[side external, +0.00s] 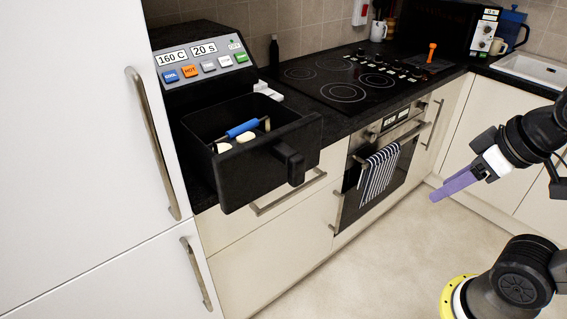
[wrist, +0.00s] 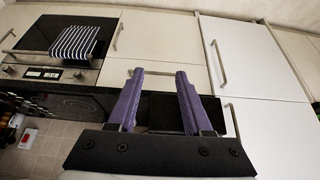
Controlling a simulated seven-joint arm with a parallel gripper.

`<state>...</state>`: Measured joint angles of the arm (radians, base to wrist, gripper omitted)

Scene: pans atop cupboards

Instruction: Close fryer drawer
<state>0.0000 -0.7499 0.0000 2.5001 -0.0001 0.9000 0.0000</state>
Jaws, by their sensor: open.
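The black fryer drawer (side external: 245,180) is pulled well out of the air fryer (side external: 204,66), over the counter's front edge. Its handle (side external: 292,162) sticks out from the drawer front. Inside lie a blue-handled item (side external: 242,129) and a few pale pieces. My gripper (side external: 435,196), with purple fingers, is at the right over the floor, well apart from the drawer. In the wrist view my gripper (wrist: 157,73) is open with nothing between its fingers. A dark shape behind the fingers there seems to be the fryer; its parts are hard to tell.
A tall white cupboard (side external: 80,130) with metal handles stands left of the fryer. An oven (side external: 380,160) with a striped towel (side external: 378,174) and a black hob (side external: 345,80) are to the right. The floor (side external: 370,240) between my gripper and the cupboards is clear.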

